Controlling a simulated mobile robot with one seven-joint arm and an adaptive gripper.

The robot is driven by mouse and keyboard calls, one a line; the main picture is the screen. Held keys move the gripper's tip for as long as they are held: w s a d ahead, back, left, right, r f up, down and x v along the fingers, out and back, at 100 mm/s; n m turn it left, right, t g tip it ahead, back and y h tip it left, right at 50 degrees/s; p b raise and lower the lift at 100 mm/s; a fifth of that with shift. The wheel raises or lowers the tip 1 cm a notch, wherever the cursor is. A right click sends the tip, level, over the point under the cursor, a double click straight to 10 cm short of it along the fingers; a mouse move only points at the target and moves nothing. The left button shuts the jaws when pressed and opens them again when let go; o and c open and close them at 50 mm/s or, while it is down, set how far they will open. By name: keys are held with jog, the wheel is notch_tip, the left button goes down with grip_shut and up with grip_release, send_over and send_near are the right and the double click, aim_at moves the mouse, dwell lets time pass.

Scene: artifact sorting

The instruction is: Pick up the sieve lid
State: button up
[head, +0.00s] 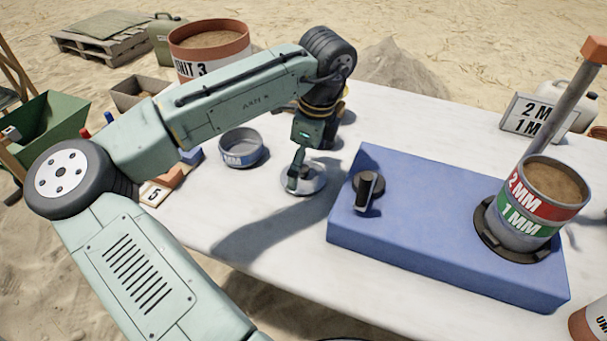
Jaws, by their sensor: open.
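The sieve lid (316,184) is a round, shiny metal disc lying flat on the white table, left of the blue shaker box. My gripper (296,181) points down over the lid, with its fingers around the lid's middle. The fingers are open. I cannot tell whether they touch the lid, and they hide its centre. The sieve stack (545,200), with a red "2 MM" band above a green "1 MM" band, stands on the shaker with brown soil in its open top.
The blue shaker box (430,235) with a black knob (368,190) stands right of the lid. A blue-labelled sieve (242,150) sits to the left. A pole (560,105) rises behind the stack. The table front (290,240) is clear.

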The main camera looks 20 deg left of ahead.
jog(key=shift+a+f, duration=0.1)
jog(key=shift+f, duration=0.8)
jog(key=shift+s, duration=0.15)
jog(key=c, duration=2.1)
jog(key=shift+c, duration=0.2)
